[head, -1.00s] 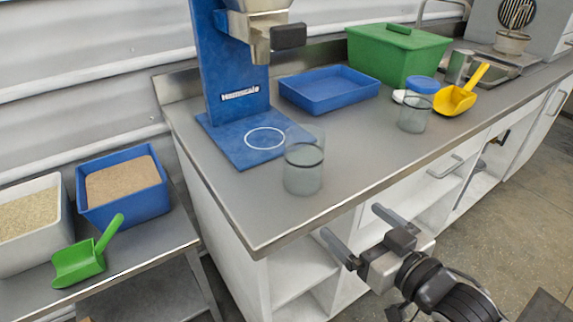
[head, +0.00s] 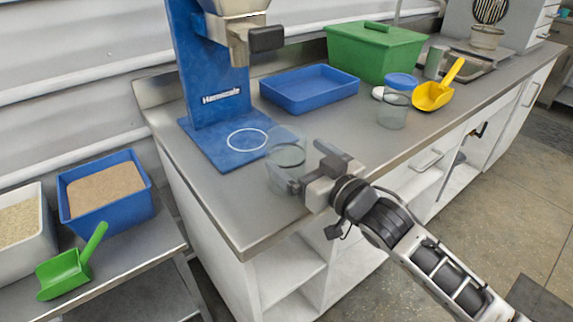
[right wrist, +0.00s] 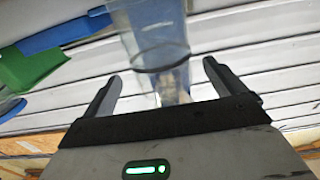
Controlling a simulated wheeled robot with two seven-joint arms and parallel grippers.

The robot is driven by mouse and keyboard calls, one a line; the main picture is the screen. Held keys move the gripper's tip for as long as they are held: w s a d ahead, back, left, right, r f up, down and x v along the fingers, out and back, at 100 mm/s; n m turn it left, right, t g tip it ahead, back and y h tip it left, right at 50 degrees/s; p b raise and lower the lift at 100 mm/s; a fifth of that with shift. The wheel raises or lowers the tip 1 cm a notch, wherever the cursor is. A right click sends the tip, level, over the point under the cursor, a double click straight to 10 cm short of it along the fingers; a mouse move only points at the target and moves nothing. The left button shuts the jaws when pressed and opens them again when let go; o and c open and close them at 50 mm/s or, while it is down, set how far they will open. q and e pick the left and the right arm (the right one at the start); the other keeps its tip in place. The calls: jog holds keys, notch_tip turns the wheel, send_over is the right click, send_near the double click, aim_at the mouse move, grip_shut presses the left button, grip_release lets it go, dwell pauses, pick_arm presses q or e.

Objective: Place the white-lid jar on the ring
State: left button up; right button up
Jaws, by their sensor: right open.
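A clear jar (head: 283,172) stands upright on the metal counter, just right of the blue base plate of the dispenser. I see no white lid on it. The ring (head: 247,139) is a white circle on that plate, with nothing on it. My right gripper (head: 304,164) is open at the jar's right side, its fingers pointing at it. In the right wrist view the jar (right wrist: 155,45) shows ahead of and between the two open fingers (right wrist: 160,85). A second clear jar (head: 393,112) stands farther back, near a white lid (head: 378,92) and a blue lid (head: 401,82). My left gripper is out of view.
The blue dispenser column (head: 213,80) rises behind the ring, its spout (head: 243,40) above the plate. A blue tray (head: 309,91), green bin (head: 374,52) and yellow scoop (head: 436,94) stand farther back. The front left counter corner is clear.

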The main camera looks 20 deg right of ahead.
aim_at(276, 140)
jog(key=x, duration=0.4)
jog(key=shift+w+a, duration=0.15)
jog(key=shift+a, duration=0.05)
jog(key=c, duration=1.1)
jog(key=shift+c, duration=0.4)
jog(key=shift+r, duration=0.15)
